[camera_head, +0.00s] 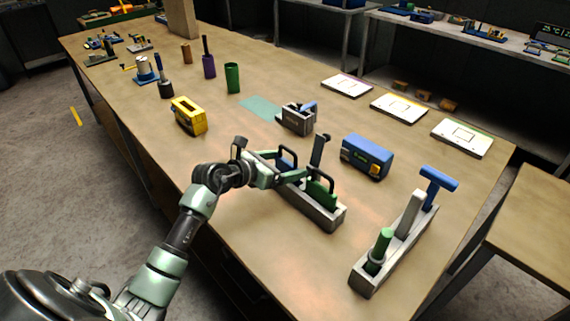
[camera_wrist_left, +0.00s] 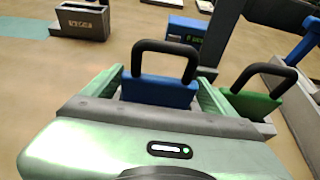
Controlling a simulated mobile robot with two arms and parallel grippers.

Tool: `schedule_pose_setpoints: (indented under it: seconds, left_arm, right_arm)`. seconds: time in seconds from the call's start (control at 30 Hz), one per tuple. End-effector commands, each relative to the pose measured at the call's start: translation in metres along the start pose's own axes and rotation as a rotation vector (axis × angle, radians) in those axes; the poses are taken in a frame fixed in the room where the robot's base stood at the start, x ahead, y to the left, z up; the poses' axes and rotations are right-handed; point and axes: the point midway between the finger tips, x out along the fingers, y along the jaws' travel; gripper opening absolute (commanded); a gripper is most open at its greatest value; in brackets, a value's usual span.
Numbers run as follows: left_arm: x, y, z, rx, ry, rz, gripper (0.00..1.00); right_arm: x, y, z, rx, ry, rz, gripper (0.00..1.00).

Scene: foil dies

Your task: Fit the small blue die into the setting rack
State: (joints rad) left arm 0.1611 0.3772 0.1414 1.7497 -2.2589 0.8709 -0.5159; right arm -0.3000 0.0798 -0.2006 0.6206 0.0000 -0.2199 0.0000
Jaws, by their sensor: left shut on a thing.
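My left gripper (camera_head: 283,173) is shut on the small blue die (camera_head: 288,160). The left wrist view shows this blue die (camera_wrist_left: 160,90) between the green fingers, its black loop handle upright above them. The die is at the far part of a long grey rack (camera_head: 322,217); the gripper hides its lower part, so I cannot tell how deep it sits. A green die (camera_head: 321,192) with a black handle stands in the near part of this rack. A smaller grey slotted holder (camera_head: 297,119) with a label stands behind it. My right gripper is not in view.
A blue box (camera_head: 367,157) stands right of the long rack. A grey tray (camera_head: 365,278) with upright tools is at the front right. A yellow box (camera_head: 187,115) and cups stand left. White panels (camera_head: 398,107) lie at the back right. A teal patch (camera_head: 260,107) is bare.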

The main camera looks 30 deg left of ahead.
Motion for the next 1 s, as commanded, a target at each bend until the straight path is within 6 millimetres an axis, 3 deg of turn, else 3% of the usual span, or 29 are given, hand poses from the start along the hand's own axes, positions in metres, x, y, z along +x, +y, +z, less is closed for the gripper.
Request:
schedule_pose_setpoints:
  seconds: [0.03,0.07,0.1,0.47,1.0]
  left_arm:
    - [0.001,0.0,-0.001,0.001,-0.003,0.001,0.2]
    - [0.001,0.0,-0.002,0.0,0.001,0.0,0.93]
    - [0.001,0.0,-0.002,0.0,0.001,0.0,1.0]
    - [-0.005,0.001,0.0,0.0,0.001,0.001,1.0]
    - [-0.106,0.0,-0.001,0.001,0.002,0.001,1.0]
  right_arm:
    - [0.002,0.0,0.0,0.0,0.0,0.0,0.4]
    - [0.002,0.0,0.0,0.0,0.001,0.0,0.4]
    - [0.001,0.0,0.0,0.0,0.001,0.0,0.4]
    - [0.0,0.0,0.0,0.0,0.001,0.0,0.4]
    - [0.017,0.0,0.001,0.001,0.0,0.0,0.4]
